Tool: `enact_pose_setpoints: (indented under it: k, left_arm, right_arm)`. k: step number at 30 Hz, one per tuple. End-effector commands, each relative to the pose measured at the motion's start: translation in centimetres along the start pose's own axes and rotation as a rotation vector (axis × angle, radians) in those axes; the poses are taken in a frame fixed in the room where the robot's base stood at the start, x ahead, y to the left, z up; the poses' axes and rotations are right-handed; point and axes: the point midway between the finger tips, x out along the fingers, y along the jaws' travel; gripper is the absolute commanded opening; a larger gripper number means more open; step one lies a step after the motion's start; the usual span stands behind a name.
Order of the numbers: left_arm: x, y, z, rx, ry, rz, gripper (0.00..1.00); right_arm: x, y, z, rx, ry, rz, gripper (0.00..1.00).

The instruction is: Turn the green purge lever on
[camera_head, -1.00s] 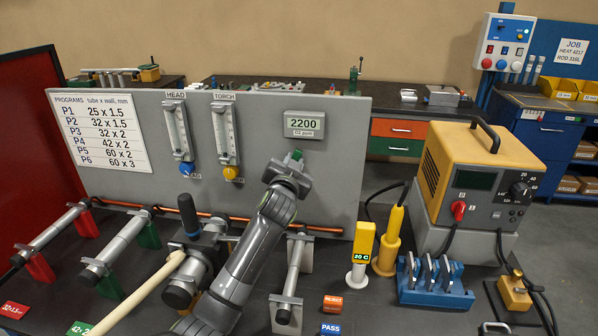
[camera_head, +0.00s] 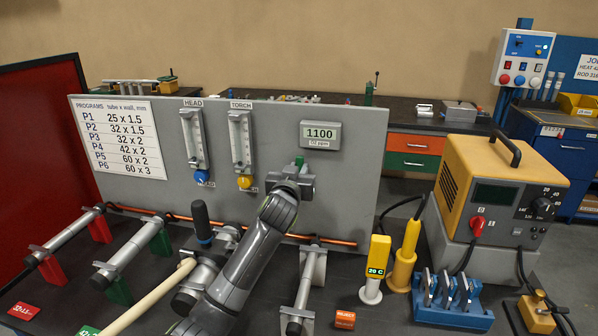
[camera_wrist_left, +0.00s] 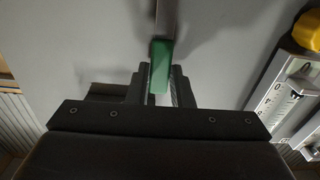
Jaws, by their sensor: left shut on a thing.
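The green purge lever (camera_head: 299,162) is on the grey panel (camera_head: 340,210), below the O2 display (camera_head: 321,135), which reads 1100 ppm. In the head view only a small green part shows above my left gripper (camera_head: 300,172), which covers the rest. In the left wrist view the green lever end (camera_wrist_left: 160,68) sits between the two fingers of my left gripper (camera_wrist_left: 160,88), which is shut on it. A dark bar runs on from the green end to the top of that view. My right gripper is not in view.
Left of the lever are the HEAD flowmeter (camera_head: 193,138) with a blue knob and the TORCH flowmeter (camera_head: 241,140) with a yellow knob. A copper tube (camera_head: 150,212) runs along the panel's foot. A yellow power unit (camera_head: 500,180) stands at the right.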

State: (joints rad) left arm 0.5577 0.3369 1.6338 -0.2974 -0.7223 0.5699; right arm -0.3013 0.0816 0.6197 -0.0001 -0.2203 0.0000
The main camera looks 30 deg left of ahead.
Motion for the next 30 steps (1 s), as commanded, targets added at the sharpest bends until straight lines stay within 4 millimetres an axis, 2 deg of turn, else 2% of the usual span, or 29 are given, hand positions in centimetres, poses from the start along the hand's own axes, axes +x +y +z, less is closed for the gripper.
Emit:
enact_pose_setpoints:
  k: [7,8,12,23,30]
  left_arm:
    - [0.0,0.0,0.2,-0.006,-0.004,0.0,0.0]
    - [0.0,0.0,0.2,-0.006,-0.004,0.0,0.24]
    - [0.0,0.0,0.1,-0.004,-0.003,0.0,0.42]
    - [-0.3,0.0,0.1,-0.002,-0.001,0.001,0.42]
    - [-2.7,0.0,0.2,-0.002,0.0,0.001,0.42]
  right_arm:
    - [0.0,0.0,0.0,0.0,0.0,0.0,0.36]
    - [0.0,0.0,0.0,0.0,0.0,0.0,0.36]
    - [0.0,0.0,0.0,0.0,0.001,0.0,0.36]
    - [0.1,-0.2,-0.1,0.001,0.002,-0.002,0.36]
    - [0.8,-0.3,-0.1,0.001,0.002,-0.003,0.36]
